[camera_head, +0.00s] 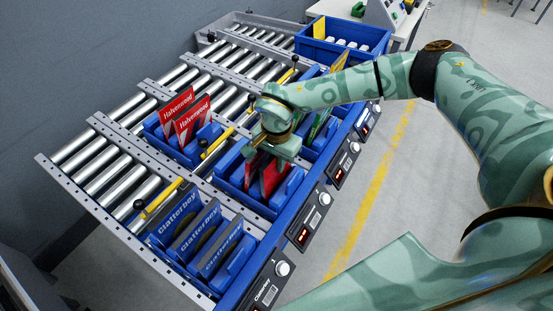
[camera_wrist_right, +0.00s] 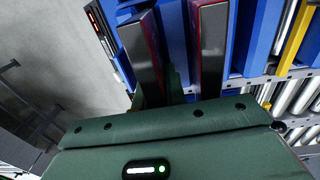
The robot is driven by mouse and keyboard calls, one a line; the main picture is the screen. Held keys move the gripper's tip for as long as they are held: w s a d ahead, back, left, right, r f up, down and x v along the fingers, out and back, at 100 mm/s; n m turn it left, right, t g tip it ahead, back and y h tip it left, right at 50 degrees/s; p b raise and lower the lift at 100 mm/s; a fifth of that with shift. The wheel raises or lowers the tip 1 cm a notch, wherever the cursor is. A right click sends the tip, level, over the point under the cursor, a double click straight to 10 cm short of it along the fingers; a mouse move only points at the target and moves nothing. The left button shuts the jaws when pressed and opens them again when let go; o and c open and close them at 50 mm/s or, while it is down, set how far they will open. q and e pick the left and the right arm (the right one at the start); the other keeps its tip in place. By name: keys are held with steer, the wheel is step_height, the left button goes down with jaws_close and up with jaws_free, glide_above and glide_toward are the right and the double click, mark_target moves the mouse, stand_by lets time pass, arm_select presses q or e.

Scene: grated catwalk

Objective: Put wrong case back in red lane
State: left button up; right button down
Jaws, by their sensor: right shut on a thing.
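My right gripper (camera_head: 268,150) is over the middle blue tray (camera_head: 236,184) in the head view and is shut on a red case (camera_head: 271,178) standing upright in it. Another red case (camera_head: 251,166) is close beside it on the left. The gripper hides the tops of both. In the right wrist view, two dark-edged slabs with red sides, one left (camera_wrist_right: 144,50) and one right (camera_wrist_right: 209,40), stand close to my green gripper body. The fingertips are hard to make out there. Two red Halverwood cases (camera_head: 184,118) lean in a blue tray farther back. My left gripper is not in view.
Blue Clatterbey cases (camera_head: 188,233) stand in the near tray. Green and yellow cases are partly behind my right arm. Roller lanes (camera_head: 98,158) have yellow bars (camera_head: 162,197) with black knobs. A blue crate (camera_head: 342,40) stands at the back.

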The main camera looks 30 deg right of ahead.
stand_by(0.3)
steer(key=c, duration=1)
jaws_free()
steer(key=shift+o, duration=0.2)
steer(key=shift+r, duration=0.1)
step_height(320, 180, up, 8)
steer(key=p, duration=0.7)
